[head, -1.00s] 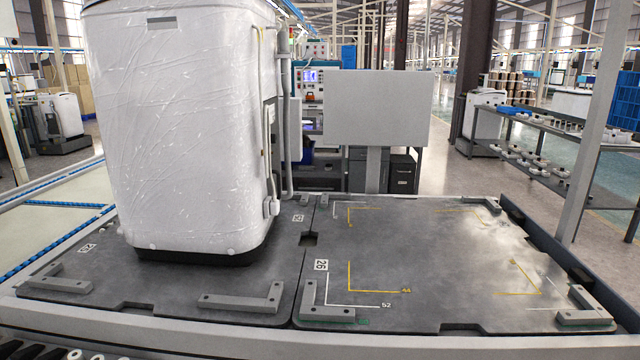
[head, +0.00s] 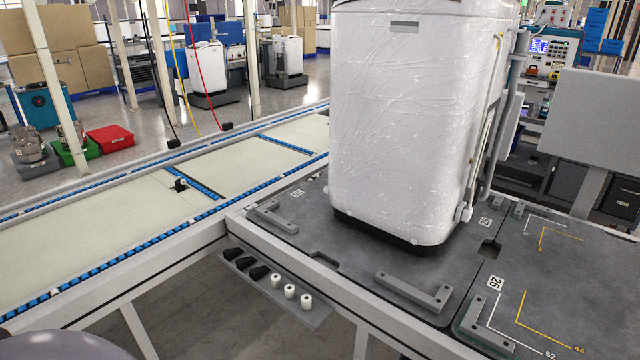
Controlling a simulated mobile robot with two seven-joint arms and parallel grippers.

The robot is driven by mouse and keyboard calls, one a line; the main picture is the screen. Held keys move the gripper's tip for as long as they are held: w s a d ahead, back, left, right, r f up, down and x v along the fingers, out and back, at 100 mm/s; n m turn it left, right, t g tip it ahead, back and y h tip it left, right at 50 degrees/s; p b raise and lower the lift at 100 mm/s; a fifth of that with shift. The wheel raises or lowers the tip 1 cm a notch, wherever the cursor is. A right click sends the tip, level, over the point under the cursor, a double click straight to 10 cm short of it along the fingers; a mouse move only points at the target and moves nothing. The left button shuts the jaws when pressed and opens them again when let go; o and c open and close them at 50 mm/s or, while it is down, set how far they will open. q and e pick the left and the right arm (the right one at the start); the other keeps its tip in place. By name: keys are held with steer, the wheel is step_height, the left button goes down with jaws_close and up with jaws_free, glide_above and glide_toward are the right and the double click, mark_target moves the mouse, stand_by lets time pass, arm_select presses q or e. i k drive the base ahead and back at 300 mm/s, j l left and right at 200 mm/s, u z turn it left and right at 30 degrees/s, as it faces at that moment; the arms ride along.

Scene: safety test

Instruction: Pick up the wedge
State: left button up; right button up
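Three small dark pieces, which look wedge-shaped, sit in a row on a low grey shelf (head: 318,316) below the front edge of the table: a first dark piece (head: 232,254), a second dark piece (head: 245,263) and a third dark piece (head: 259,272). They are small, so I cannot be sure of their exact shape. Neither of my grippers is in view. A rounded grey part of my own body shows at the bottom left corner.
Three white knobs stand beside the dark pieces: one (head: 276,281), another (head: 289,291) and a third (head: 306,301). A wrapped white appliance (head: 410,120) stands on the dark platform (head: 385,270). A conveyor (head: 120,225) with blue roller strips runs along the left.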

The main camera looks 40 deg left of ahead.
mark_target(255, 273)
steer(key=u, duration=1.55)
steer(key=i+j, duration=0.25)
steer(key=i, duration=0.15)
steer(key=i+j, duration=0.25)
steer(key=i, duration=0.15)
steer(key=i+j+z, duration=0.15)
steer(key=z, duration=0.15)
steer(key=i+j+z, duration=0.3)
steer(key=z, duration=0.95)
